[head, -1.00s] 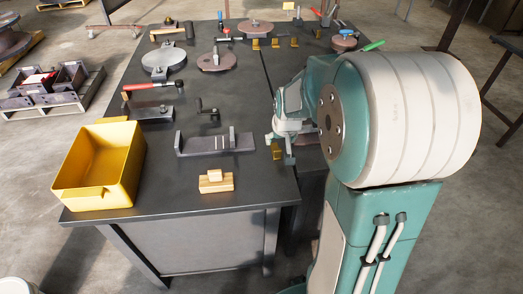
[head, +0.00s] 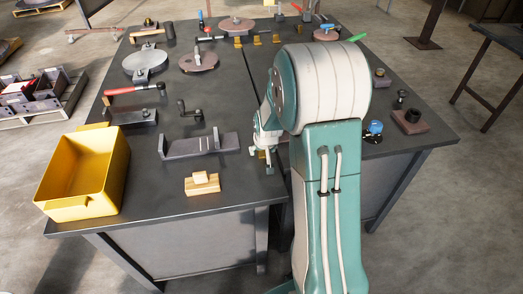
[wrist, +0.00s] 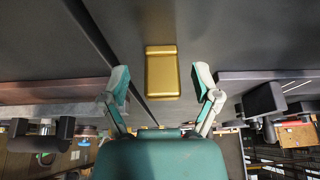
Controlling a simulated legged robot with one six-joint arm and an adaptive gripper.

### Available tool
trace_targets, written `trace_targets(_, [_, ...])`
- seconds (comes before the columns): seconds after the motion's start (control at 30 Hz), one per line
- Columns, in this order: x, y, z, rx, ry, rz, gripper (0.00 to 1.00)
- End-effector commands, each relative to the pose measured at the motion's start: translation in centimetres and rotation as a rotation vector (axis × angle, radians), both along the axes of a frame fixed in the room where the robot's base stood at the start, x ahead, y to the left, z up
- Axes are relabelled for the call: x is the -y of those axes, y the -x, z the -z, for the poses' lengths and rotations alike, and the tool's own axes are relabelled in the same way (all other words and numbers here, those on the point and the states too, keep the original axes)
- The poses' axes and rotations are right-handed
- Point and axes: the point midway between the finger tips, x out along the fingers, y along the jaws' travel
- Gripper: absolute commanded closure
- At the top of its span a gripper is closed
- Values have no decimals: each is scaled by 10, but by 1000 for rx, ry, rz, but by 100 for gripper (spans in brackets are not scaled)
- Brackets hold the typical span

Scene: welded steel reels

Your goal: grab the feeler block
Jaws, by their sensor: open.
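A small brass-coloured block, seemingly the feeler block, shows in the wrist view (wrist: 162,75). It has a raised step at one end and lies on the dark table top. My gripper (wrist: 161,92) is open, with one finger on each side of the block in that view and a visible gap on both sides. In the head view my gripper (head: 262,147) is low over the table, left of my arm. The block is mostly hidden there by the gripper. I cannot tell how far the fingertips are above the table.
A grey slotted fixture (head: 201,145) and stacked wooden blocks (head: 202,184) stand left of my gripper. A yellow bin (head: 85,172) is at the left edge. Several similar brass pieces (head: 257,40) lie at the back. A seam runs along the table near the block.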

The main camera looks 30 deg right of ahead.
Motion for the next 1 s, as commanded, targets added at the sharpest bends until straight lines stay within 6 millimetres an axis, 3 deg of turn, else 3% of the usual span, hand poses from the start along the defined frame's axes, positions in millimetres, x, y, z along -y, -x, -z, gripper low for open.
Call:
trace_targets(0.2, [-1, -1, 1, 2, 1, 0, 20])
trace_targets(0.23, [-1, -1, 1, 1, 0, 0, 24])
trace_targets(0.4, [-1, -1, 1, 1, 0, 0, 100])
trace_targets(0.8, [-1, 0, 0, -1, 1, 0, 100])
trace_targets(1.0, [0, -1, -17, 3, 2, 0, 100])
